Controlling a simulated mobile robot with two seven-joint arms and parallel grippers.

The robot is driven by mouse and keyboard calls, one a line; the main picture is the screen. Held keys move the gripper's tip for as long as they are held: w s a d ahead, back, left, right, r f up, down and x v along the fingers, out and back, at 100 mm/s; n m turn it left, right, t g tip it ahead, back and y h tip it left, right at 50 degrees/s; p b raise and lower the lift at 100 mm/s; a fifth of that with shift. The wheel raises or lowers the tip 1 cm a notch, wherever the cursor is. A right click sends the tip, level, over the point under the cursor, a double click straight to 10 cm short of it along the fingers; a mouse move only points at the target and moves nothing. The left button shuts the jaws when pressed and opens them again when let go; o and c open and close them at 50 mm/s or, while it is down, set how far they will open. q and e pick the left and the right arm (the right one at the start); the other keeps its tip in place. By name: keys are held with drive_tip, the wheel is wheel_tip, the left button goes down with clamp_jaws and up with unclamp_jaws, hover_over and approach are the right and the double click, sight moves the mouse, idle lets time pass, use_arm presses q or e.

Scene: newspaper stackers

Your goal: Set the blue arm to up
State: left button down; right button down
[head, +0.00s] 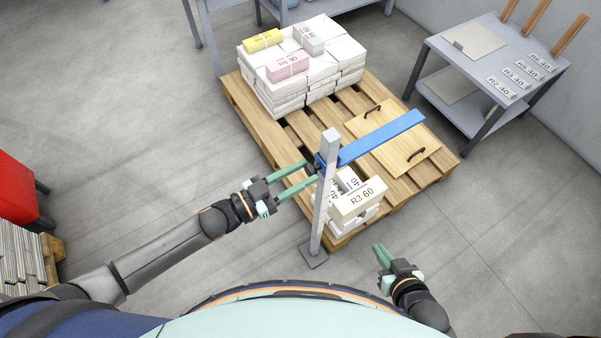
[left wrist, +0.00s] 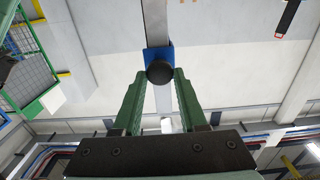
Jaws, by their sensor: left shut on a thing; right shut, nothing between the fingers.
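The blue arm (head: 384,136) is a long flat bar on a grey post (head: 327,190). It reaches out from near the top of the post to the upper right, over the pallet, and looks about level. My left gripper (head: 313,171) is shut on the arm's dark round knob at the post end. The left wrist view shows the black knob (left wrist: 160,72) between the fingertips, with a blue piece (left wrist: 151,54) of the arm behind it. My right gripper (head: 381,254) is shut and empty, low at the right, apart from the post.
A wooden pallet (head: 247,105) holds white paper bundles, a yellow one (head: 263,40) and a pink one (head: 288,67). An R3 60 bundle (head: 357,201) stands close behind the post. A wooden board (head: 392,150) with black handles lies under the arm. A grey table (head: 540,75) stands at right.

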use_arm(q)
drive_tip(key=shift+w+r, duration=0.15)
drive_tip(key=shift+r, duration=0.55)
drive_tip(key=c, duration=0.9)
unclamp_jaws()
drive_tip(key=shift+r, duration=0.1)
drive_tip(key=o, duration=0.4)
drive_tip(key=shift+f, duration=0.2)
drive_tip(key=shift+s+f, duration=0.1)
drive_tip(key=shift+s, duration=0.1)
drive_tip(key=shift+s+a, duration=0.15)
drive_tip(key=shift+a, duration=0.15)
drive_tip(key=v, duration=1.1)
drive_tip(key=shift+s+a, duration=0.2)
drive_tip(key=shift+a, duration=0.1)
